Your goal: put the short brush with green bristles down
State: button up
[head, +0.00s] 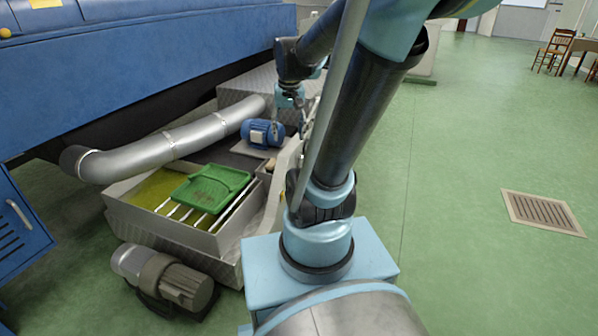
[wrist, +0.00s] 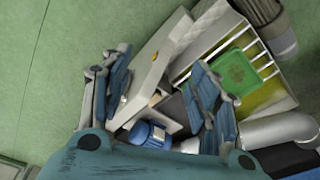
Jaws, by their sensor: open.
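My gripper (wrist: 158,64) is open in the wrist view, its two blue fingers spread wide with nothing held between them. It hangs above the metal machine basin area; in the head view it is small and partly hidden behind my arm. A small tan object (wrist: 156,99) lies beyond the fingers on the ledge by the blue motor. It may be the brush, but it is too small to tell, and I see no green bristles on it. A brownish bit beside the basin (head: 269,164) in the head view may be the same object.
A green tray (head: 211,188) rests on bars over a metal basin (head: 125,213) with yellow-green liquid. A blue motor (head: 262,132), a silver pipe (head: 150,155) and a grey motor (head: 165,277) are near it. The green floor (head: 475,130) at right is mostly clear.

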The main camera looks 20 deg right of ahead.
jog(key=s+f+n, duration=0.1)
jog(key=s+f, duration=0.6)
jog(key=s, duration=0.6)
jog(key=shift+f+n+t, duration=0.2)
jog(key=shift+n+t, duration=0.1)
jog(key=shift+n, duration=0.1)
jog(key=shift+d, duration=0.1)
jog(key=shift+w+f, duration=0.2)
jog(key=shift+w, duration=0.3)
